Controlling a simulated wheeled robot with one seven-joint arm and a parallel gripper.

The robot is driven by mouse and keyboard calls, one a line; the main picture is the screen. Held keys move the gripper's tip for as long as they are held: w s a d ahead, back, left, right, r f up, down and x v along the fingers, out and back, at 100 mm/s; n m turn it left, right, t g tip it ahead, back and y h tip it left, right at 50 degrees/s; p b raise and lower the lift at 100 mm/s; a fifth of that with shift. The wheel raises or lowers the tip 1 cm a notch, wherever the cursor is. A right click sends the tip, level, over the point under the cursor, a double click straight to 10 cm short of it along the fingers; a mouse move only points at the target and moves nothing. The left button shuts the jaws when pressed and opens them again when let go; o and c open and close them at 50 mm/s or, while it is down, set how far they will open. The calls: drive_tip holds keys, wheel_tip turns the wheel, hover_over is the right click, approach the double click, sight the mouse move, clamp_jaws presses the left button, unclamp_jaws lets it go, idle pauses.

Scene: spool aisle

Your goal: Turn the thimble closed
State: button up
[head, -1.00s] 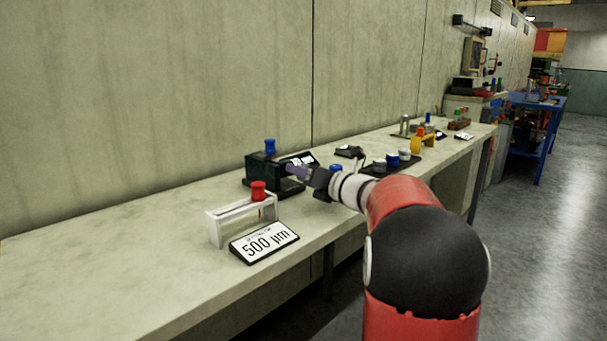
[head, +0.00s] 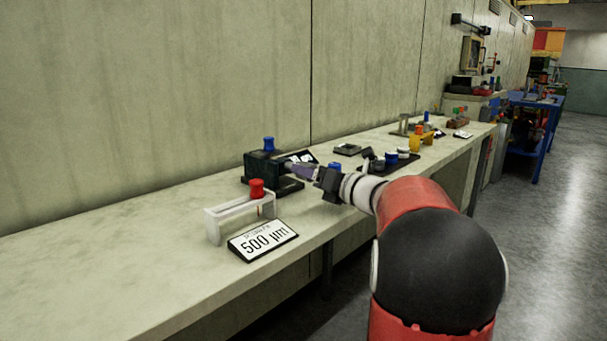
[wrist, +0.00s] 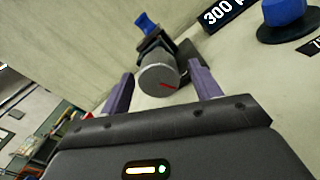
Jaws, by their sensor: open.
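The thimble (wrist: 158,78) is a grey cylinder with a red line on its end face, in the middle of the wrist view. It sits on a dark device with a blue knob (wrist: 146,22). In the head view the dark device (head: 262,172) stands on the bench near the wall, and I cannot make out the thimble there. My gripper (wrist: 162,87) is open, with one purple finger to each side of the thimble in the wrist view. Contact does not show. In the head view my gripper (head: 300,172) points at the device from the right.
A white stand with a red knob (head: 257,189) and a "500 µm" sign (head: 263,241) are at the front of the bench (head: 110,262). A "300" sign (wrist: 226,10) and a blue knob (wrist: 284,12) lie right of the device. The bench's left part is clear.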

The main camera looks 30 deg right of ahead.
drive_tip(key=shift+v, duration=2.3)
